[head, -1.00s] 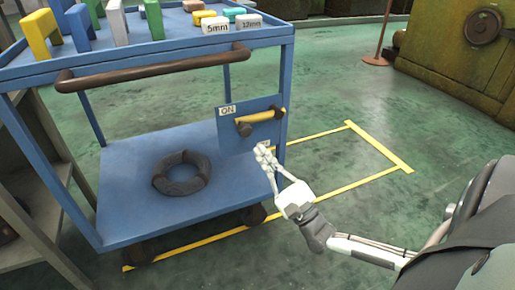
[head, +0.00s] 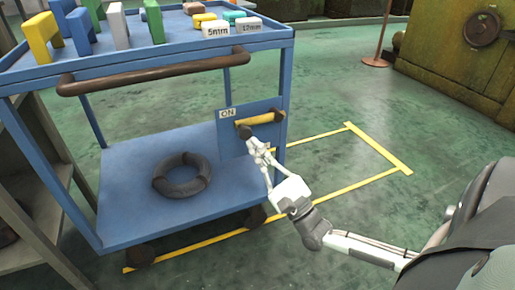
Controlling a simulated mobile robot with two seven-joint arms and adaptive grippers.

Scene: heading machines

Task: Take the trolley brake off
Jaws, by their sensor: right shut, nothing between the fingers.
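The blue trolley (head: 115,222) stands at the left, with a dark push bar (head: 150,73) along its top edge. On its near right corner is a blue brake plate (head: 265,109) with an "ON" label (head: 227,113). My right gripper (head: 250,141) is shut and empty. Its fingertips are just below the knob; I cannot tell whether they touch it. My left gripper is out of view.
A dark ring (head: 182,175) lies on the lower shelf. Coloured blocks and labelled boxes (head: 232,27) stand on the top shelf. Yellow floor tape (head: 378,147) marks a bay. A green machine (head: 458,62) stands at the back right. Floor right of the trolley is clear.

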